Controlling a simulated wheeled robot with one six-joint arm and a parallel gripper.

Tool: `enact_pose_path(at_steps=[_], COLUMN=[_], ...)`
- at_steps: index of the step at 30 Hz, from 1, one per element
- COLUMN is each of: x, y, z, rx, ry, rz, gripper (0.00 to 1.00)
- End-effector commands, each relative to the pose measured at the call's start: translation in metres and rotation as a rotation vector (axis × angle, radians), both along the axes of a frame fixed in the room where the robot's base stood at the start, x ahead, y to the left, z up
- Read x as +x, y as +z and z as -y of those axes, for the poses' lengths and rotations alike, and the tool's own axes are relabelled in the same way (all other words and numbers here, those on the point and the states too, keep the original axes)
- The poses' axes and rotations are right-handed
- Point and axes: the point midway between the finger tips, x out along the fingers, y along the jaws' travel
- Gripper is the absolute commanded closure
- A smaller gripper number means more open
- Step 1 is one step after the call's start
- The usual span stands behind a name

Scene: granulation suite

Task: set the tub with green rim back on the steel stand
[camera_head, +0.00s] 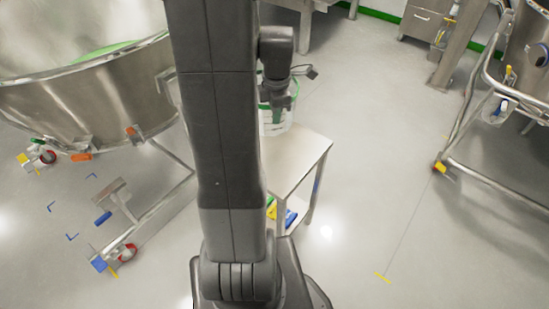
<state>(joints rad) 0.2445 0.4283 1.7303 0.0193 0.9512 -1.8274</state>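The tub with a green rim (275,124) is a clear, whitish container with dark marks on its side. It shows just right of my arm, upright, at the far end of the steel stand (297,152). I cannot tell whether its base rests on the stand's top or is held just above or beyond it. My gripper (279,103) points down at the tub's rim and overlaps it in the picture. The fingertips are too small and dark to tell whether they are closed on the rim. My arm hides the tub's left part and the stand's left side.
A large steel vessel (90,100) on a wheeled frame stands at left. Blue and yellow items (286,216) lie on the stand's lower level. A wheeled steel frame (480,110) stands at right. The floor right of the stand is clear.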

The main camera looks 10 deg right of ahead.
Motion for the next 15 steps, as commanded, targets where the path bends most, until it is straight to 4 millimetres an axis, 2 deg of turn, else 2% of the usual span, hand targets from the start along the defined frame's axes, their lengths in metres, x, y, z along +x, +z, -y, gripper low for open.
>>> enact_pose_path(at_steps=[1, 6, 11, 15], x=[-0.006, -0.018, -0.023, -0.024], y=[-0.013, -0.02, -0.029, -0.055], z=[0.006, 0.016, 0.019, 0.019], rx=[-0.002, -0.004, -0.003, -0.001], ry=[0.052, 0.205, 0.263, 0.271], rz=[0.005, 0.013, 0.012, 0.009], gripper=[1.0, 1.0, 1.0, 1.0])
